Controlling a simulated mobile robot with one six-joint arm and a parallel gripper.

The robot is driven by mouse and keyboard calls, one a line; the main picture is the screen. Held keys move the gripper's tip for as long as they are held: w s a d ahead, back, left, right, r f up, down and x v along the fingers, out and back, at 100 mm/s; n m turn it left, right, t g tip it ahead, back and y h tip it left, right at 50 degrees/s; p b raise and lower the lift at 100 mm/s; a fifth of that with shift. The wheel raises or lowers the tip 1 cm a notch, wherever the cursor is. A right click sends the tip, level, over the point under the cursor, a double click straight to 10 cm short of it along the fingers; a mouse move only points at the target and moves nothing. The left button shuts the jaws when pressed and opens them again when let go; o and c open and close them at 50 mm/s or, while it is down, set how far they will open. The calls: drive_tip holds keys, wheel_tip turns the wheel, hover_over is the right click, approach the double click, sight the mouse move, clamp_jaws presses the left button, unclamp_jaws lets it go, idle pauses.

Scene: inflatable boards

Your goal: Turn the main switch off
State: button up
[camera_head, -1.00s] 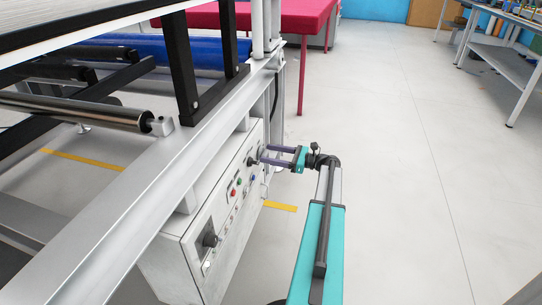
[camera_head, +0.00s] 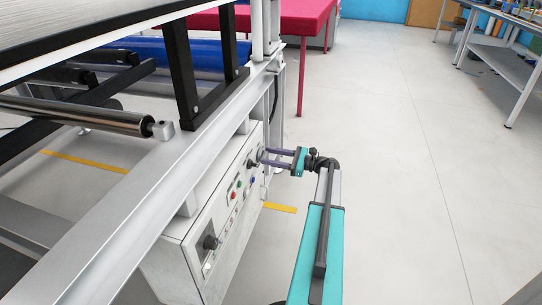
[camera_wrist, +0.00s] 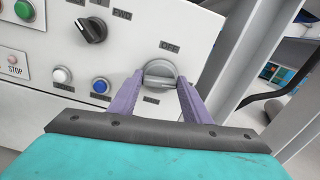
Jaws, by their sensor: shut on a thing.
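The main switch is a grey rotary knob (camera_wrist: 160,75) on the white control panel (camera_wrist: 40,75). An OFF label (camera_wrist: 169,47) is above the knob in the wrist view, and another label sits below it, too small to read. The knob's handle lies roughly sideways in that view. My gripper (camera_wrist: 160,82) has its two purple fingers on either side of the knob, shut on it. In the head view my gripper (camera_head: 262,157) reaches the far end of the panel from the right, and the knob (camera_head: 252,161) shows dark at the fingertips.
A black selector (camera_wrist: 91,30), a green button (camera_wrist: 25,10), a white button (camera_wrist: 62,75) and a blue button (camera_wrist: 100,85) sit left of the knob. A metal frame post (camera_wrist: 245,60) stands close on the right. The floor (camera_head: 400,150) right of my arm is clear.

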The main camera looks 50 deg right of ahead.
drive_tip(key=shift+s+a+f+n+b, duration=0.1)
drive_tip(key=shift+n, duration=2.65)
drive_tip(key=shift+w+a+f+n+b, duration=0.1)
drive_tip(key=shift+n+b, duration=0.05)
drive_tip(key=shift+n, duration=2.55)
drive_tip(key=shift+s+a+f+n+b, duration=0.1)
drive_tip(key=shift+n, duration=2.65)
drive_tip(key=shift+d, duration=0.1)
drive_tip(key=o, duration=1)
drive_tip(key=shift+o, duration=0.2)
drive_tip(key=shift+s+d, duration=0.1)
drive_tip(key=shift+s, duration=0.05)
